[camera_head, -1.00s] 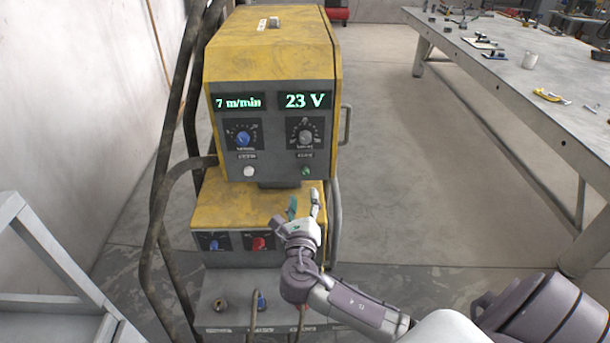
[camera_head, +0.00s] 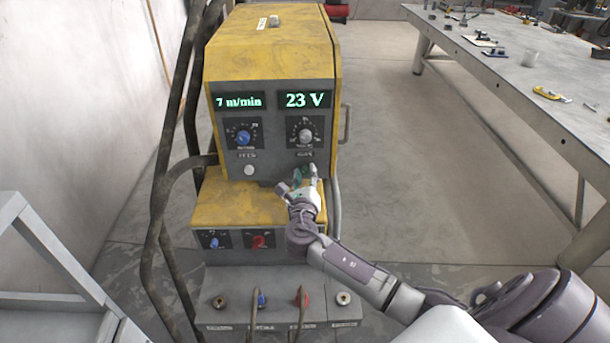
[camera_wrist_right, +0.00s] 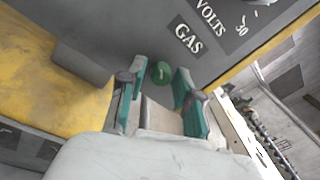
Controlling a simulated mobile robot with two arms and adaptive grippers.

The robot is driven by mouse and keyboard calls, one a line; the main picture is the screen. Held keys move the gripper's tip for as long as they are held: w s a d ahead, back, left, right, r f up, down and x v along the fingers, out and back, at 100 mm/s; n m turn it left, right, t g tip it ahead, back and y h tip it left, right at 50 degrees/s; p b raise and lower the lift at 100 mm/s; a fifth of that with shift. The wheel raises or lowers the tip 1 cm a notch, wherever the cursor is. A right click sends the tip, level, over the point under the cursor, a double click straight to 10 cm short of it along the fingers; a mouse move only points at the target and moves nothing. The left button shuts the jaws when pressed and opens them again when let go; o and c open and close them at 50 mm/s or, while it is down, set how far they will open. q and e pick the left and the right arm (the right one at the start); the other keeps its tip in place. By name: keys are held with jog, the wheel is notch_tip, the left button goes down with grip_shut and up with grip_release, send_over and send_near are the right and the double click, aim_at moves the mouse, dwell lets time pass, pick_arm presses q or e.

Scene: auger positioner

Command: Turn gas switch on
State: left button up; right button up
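The gas switch (camera_wrist_right: 162,72) is a round green knob below the "GAS" label (camera_wrist_right: 188,38) on the grey front panel of the yellow welding machine (camera_head: 268,50). My right gripper (camera_wrist_right: 160,88) is in front of the panel with its teal-padded fingers apart, one on each side of the green switch. I cannot tell whether the pads touch it. In the head view my right gripper (camera_head: 304,172) covers most of the switch. My left gripper is not in view.
A white button (camera_head: 249,170) sits left on the same panel, with a blue knob (camera_head: 243,138) and a grey knob (camera_head: 306,136) above. A yellow lower unit (camera_head: 225,205) juts out below. A metal workbench (camera_head: 500,65) stands at right.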

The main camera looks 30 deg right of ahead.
grip_shut()
jog(key=shift+m, duration=0.3)
jog(key=m, duration=0.2)
jog(key=shift+m+p, duration=0.3)
jog(key=shift+m, duration=0.1)
jog(key=m, duration=0.4)
jog(key=shift+y, duration=0.3)
jog(key=m+b, duration=0.1)
jog(key=m, duration=0.3)
jog(key=shift+m, duration=0.4)
jog(key=m+b, duration=0.1)
jog(key=m, duration=0.3)
jog(key=shift+r+m+y, duration=0.1)
jog(key=shift+m+y, duration=0.2)
jog(key=shift+y, duration=0.1)
jog(key=shift+m, duration=0.3)
